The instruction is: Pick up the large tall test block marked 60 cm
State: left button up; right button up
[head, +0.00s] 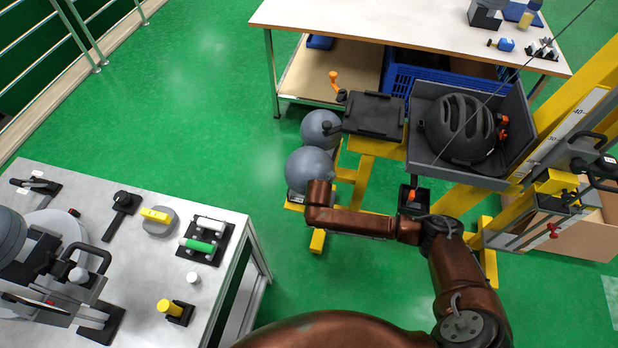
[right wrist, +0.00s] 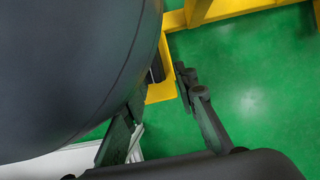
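Two rounded grey blocks stand on the low yellow stand in the head view: a rear one (head: 318,129) and a nearer one (head: 308,168). A small label shows under the nearer one, too small to read, so I cannot tell which is marked 60 cm. My right arm reaches to the nearer block; its gripper is hidden there. In the right wrist view a large dark rounded surface (right wrist: 70,70), apparently a block, fills the left side very close to the fingers. My right gripper (right wrist: 160,85) is open, with nothing visibly held between its fingers. My left gripper is not in view.
A yellow tower (head: 560,115) with a scale carries a grey tray (head: 508,170) holding a black helmet (head: 460,128). A workbench (head: 400,25) stands behind. A grey table (head: 130,265) with tools is at left. Green floor between is clear.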

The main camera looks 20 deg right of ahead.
jog(key=shift+c, duration=0.4)
grip_shut()
dwell(0.5)
jog(key=shift+w+r, duration=0.15)
